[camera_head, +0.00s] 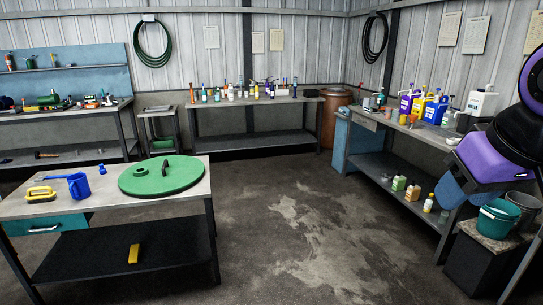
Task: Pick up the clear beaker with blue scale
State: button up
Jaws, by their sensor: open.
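I cannot pick out the clear beaker with blue scale for certain; the small vessels are too small to read. A small pale, clear-looking vessel (448,118) stands on the right workbench (385,121), among bottles and jugs, but I cannot tell whether it has a blue scale. Part of my arm (490,150) fills the right edge and hides some of that bench. My gripper's fingertips do not show.
Purple (408,101), blue (434,110) and white (481,103) jugs crowd the right bench. A near-left table (105,195) holds a green round lid (160,182) and a blue jug (79,186). A back bench (260,101) carries several bottles. The middle floor (300,220) is clear.

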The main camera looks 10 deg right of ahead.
aim_at(388, 111)
jog(key=i+z, duration=0.2)
jog(key=i, duration=0.35)
jog(key=i+j+z, duration=0.25)
jog(key=i, duration=0.3)
jog(key=i+j+z, duration=0.2)
jog(key=i, duration=0.4)
jog(key=i+l+z, duration=0.2)
jog(key=i+z, duration=0.2)
jog(key=i, duration=0.15)
jog(key=i+z, duration=0.45)
jog(key=i+l+u, duration=0.25)
jog(key=i, duration=0.3)
jog(key=i+l+u, duration=0.25)
jog(key=i, duration=0.25)
jog(key=i+l+u, duration=0.25)
jog(key=i, duration=0.25)
jog(key=i+j+z, duration=0.15)
jog(key=i+j, duration=0.65)
jog(key=i, duration=0.25)
jog(key=i+j+z, duration=0.1)
jog(key=i+j, duration=0.8)
jog(key=i, duration=0.05)
